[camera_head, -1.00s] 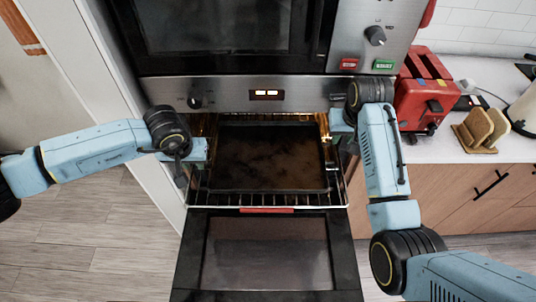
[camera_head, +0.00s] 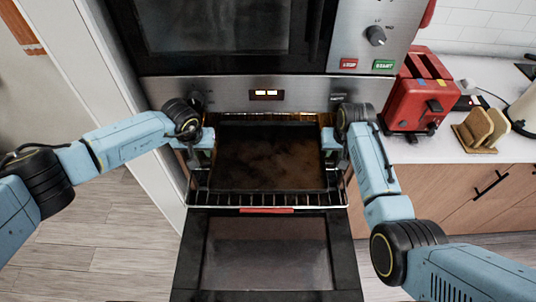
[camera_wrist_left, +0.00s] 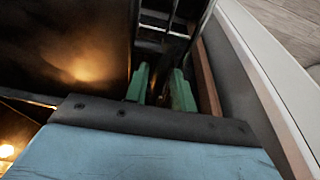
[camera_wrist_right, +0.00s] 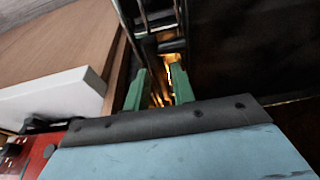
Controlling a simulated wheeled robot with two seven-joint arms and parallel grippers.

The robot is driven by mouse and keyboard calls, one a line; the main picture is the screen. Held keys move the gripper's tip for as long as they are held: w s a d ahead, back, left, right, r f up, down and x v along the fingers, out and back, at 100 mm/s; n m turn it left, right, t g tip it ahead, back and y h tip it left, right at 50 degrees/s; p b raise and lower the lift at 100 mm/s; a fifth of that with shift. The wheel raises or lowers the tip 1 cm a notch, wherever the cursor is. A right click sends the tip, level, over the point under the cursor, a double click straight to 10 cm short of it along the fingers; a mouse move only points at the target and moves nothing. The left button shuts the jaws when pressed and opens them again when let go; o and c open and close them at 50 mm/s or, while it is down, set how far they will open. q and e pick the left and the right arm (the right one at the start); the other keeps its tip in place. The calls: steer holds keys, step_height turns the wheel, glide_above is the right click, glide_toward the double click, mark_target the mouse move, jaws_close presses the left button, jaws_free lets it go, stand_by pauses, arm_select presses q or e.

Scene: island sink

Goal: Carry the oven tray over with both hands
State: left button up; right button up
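The oven tray (camera_head: 268,160) is a dark rectangular tray with a brown, stained surface. It lies level on the wire rack (camera_head: 265,198) inside the open oven. My left gripper (camera_head: 198,168) points down at the tray's left side. In the left wrist view its green fingers (camera_wrist_left: 160,82) are apart, with the tray's dark surface (camera_wrist_left: 70,45) beside them. My right gripper (camera_head: 338,166) points down at the tray's right side. In the right wrist view its green fingers (camera_wrist_right: 160,82) are apart, beside the dark tray (camera_wrist_right: 245,45). Whether either finger touches the tray cannot be told.
The oven door (camera_head: 266,250) hangs open in front, below the rack. A microwave (camera_head: 225,25) is above the oven. A red toaster (camera_head: 420,90) and a wooden holder (camera_head: 480,130) stand on the counter at right. A white panel (camera_head: 95,70) borders the oven's left.

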arm_select(q)
jaws_close()
arm_select(e)
jaws_close()
arm_select(q)
steer(key=shift+r, duration=0.15)
arm_select(e)
steer(key=shift+r, duration=0.15)
